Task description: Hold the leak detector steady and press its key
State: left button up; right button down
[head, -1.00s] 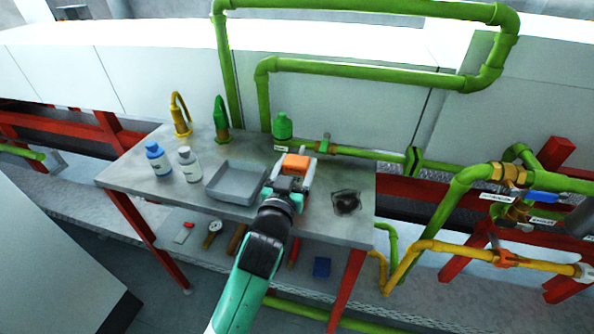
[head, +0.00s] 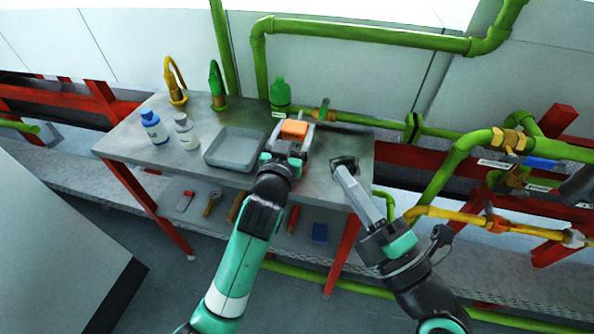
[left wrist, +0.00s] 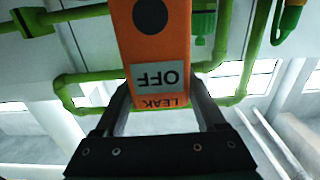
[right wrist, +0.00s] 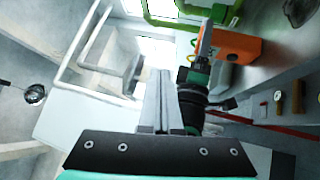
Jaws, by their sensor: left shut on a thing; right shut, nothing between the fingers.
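The leak detector (head: 294,130) is an orange box above the bench. In the left wrist view the leak detector (left wrist: 158,45) shows a dark round spot and a label with LEAK and OFF, upside down. My left gripper (head: 292,138) is shut on its sides. In the right wrist view the leak detector (right wrist: 234,46) is at the upper right, with my left gripper beside it. My right gripper (head: 345,178) is shut and empty, over the bench's right end and apart from the detector. The key cannot be made out for certain.
Yellow (head: 174,80) and green (head: 216,86) spouts stand at the back. Green pipes (head: 360,38) run behind; a yellow pipe (head: 455,217) is at right.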

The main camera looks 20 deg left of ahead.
jog(key=s+a+f+g+h, duration=0.1)
jog(key=a+f+g+h, duration=0.1)
jog(key=f, duration=1)
jog(key=shift+a, duration=0.85)
jog(key=x, duration=0.4)
jog(key=w+x, duration=0.1)
jog(key=x, duration=0.2)
jog(key=d+x, duration=0.1)
jog(key=x, duration=0.3)
jog(key=shift+w+a, duration=0.2)
jog(key=shift+w, duration=0.1)
jog(key=shift+w+a, duration=0.1)
jog(key=shift+w, duration=0.75)
jog(key=shift+w, duration=0.1)
